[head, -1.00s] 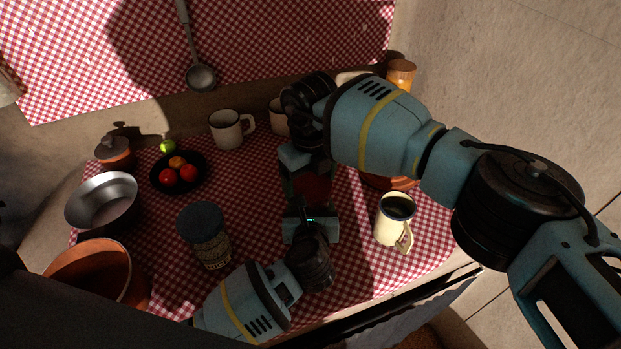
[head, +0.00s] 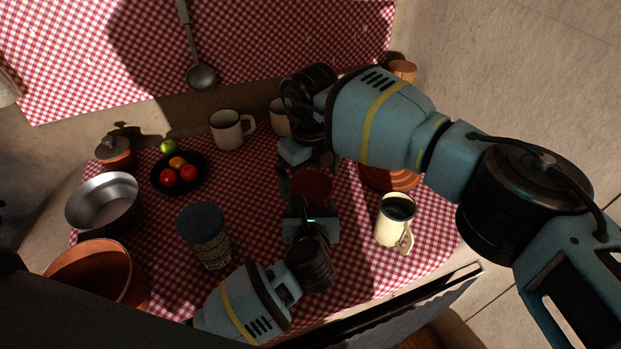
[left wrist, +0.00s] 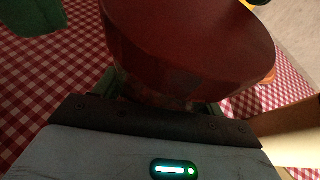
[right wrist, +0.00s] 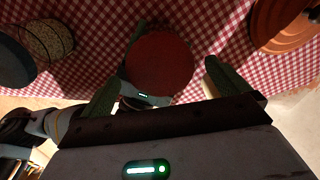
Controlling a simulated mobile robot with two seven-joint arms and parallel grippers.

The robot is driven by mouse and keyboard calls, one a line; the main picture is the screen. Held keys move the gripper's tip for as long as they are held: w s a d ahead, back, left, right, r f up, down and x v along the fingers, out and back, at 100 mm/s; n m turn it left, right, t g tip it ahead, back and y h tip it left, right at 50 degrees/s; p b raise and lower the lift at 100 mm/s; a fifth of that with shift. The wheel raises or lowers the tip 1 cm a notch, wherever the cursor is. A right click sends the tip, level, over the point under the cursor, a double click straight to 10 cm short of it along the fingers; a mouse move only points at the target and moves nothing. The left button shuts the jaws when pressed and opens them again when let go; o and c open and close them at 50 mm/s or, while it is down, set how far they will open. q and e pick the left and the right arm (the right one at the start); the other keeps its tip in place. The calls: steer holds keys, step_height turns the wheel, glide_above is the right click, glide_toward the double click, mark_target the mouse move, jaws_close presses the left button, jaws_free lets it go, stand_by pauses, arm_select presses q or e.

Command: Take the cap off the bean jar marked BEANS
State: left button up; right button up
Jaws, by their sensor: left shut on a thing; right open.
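A jar with a red cap (head: 312,187) stands near the middle of the cloth, with the cap on its top. My left gripper (head: 311,214) is shut on this jar's body, below the cap; the body shows only a little in the left wrist view (left wrist: 150,92). My right gripper (head: 308,166) is open above the cap. In the right wrist view its green fingers stand apart on either side of the red cap (right wrist: 160,60), without visible contact. A second jar with a dark blue cap (head: 202,218) stands to the left. I cannot read BEANS on either jar.
A cream mug (head: 394,222) and an orange dish (head: 390,178) are right of the held jar. White mugs (head: 227,130) stand behind. A fruit bowl (head: 160,184), metal bowl (head: 102,203) and clay pot (head: 85,268) are left. Cloth between the two jars is clear.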

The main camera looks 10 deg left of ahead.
steer(key=shift+r, duration=1.45)
steer(key=m, duration=0.2)
steer(key=r+m, duration=0.1)
steer(key=m, duration=0.3)
steer(key=shift+r, duration=0.4)
steer(key=m, duration=0.2)
steer(key=r+m, duration=0.1)
steer(key=m, duration=0.3)
steer(key=shift+r, duration=0.35)
steer(key=shift+f, duration=0.1)
steer(key=shift+f, duration=3.95)
